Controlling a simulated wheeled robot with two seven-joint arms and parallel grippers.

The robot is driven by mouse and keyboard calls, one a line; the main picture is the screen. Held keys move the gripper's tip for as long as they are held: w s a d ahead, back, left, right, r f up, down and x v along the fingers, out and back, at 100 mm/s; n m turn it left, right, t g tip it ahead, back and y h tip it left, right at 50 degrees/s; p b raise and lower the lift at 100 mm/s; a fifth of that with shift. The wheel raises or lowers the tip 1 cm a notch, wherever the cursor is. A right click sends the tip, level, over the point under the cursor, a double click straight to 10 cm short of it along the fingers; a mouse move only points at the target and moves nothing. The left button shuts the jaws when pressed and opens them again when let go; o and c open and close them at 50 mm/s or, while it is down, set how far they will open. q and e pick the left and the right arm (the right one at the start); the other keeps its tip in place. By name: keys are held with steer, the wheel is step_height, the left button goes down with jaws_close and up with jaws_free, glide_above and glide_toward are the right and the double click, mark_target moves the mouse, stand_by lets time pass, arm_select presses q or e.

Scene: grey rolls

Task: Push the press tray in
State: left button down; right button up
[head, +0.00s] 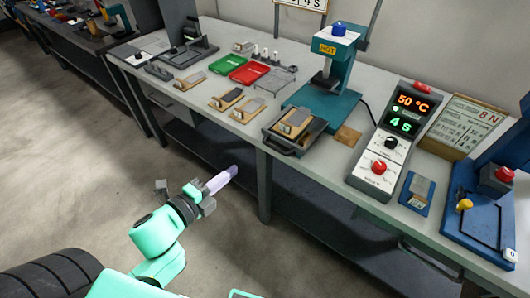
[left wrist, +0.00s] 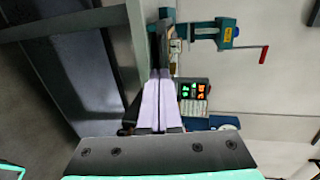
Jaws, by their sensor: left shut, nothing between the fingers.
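The press tray (head: 283,147) is a dark, shallow tray with a front handle. It sticks out in front of the teal press (head: 328,92) towards the bench's front edge. A wooden block with a grey top (head: 296,121) lies in it. My left gripper (head: 232,172) is shut and empty, with pale lavender fingers. It is in front of the bench, lower left of the tray in the head view and apart from it. In the left wrist view the shut fingers (left wrist: 160,90) point towards the bench edge and the press (left wrist: 222,33). My right gripper is not in view.
Red (head: 249,72) and green (head: 227,63) trays and several small wooden blocks lie left of the press. A control box (head: 388,145) with lit displays stands to its right. The bench's front edge (head: 225,120) lies beyond my left gripper; the floor before it is clear.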

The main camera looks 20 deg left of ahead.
arm_select(q)
steer(key=p+x, duration=0.1)
steer(key=x, duration=1.2)
steer(key=shift+w, duration=0.2)
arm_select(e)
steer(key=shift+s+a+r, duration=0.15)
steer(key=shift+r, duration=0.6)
arm_select(q)
steer(key=shift+a, duration=0.1)
